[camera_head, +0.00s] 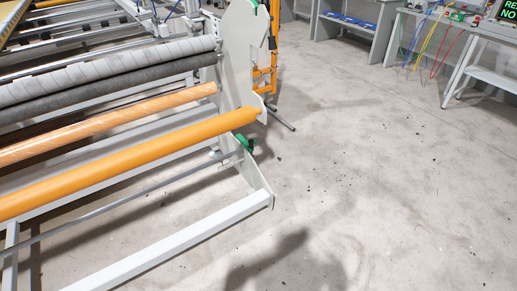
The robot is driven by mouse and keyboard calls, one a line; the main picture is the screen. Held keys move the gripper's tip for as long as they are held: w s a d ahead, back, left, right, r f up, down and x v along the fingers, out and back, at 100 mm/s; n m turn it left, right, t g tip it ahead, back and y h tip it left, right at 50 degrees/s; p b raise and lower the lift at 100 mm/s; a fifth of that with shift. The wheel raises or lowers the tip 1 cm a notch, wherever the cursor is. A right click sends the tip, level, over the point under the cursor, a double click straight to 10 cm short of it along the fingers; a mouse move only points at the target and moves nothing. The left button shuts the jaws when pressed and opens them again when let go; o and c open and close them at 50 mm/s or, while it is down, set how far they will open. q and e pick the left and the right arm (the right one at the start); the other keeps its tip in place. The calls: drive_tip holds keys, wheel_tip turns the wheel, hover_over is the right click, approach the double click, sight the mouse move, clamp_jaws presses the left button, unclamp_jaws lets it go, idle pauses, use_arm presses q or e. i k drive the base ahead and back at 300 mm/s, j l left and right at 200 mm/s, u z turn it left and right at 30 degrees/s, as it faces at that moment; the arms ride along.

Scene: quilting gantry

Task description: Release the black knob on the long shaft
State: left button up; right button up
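The quilting gantry fills the left half of the head view. A long thin grey shaft (130,200) runs along its lower front, below the orange roller (130,155), toward the white end plate (240,55). A small green part (245,143) sits on the end plate near the shaft's right end. I cannot make out a black knob clearly; the spot near the green part is dark and small. Neither of my grippers is in view.
A white lower rail (180,245) sticks out at floor level in front of the gantry. An orange frame (265,70) stands behind the end plate. Grey workbenches with cables (430,45) stand at the top right. The concrete floor (370,170) right of the gantry is clear.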

sight(251, 141)
drive_tip(key=i+l+u, duration=0.1)
drive_tip(key=l+u, duration=0.2)
drive_tip(key=l, duration=0.7)
drive_tip(key=l+u, duration=0.3)
drive_tip(key=l, duration=0.65)
drive_tip(key=i+j+z, duration=0.25)
drive_tip(key=i+j, duration=0.15)
drive_tip(key=i, duration=0.15)
drive_tip(key=i+j+z, duration=0.25)
drive_tip(key=i+j, duration=0.25)
drive_tip(key=i+j+z, duration=0.25)
drive_tip(key=i+j, duration=0.2)
drive_tip(key=i+j+z, duration=0.2)
drive_tip(key=i+j, duration=0.2)
drive_tip(key=j, duration=0.4)
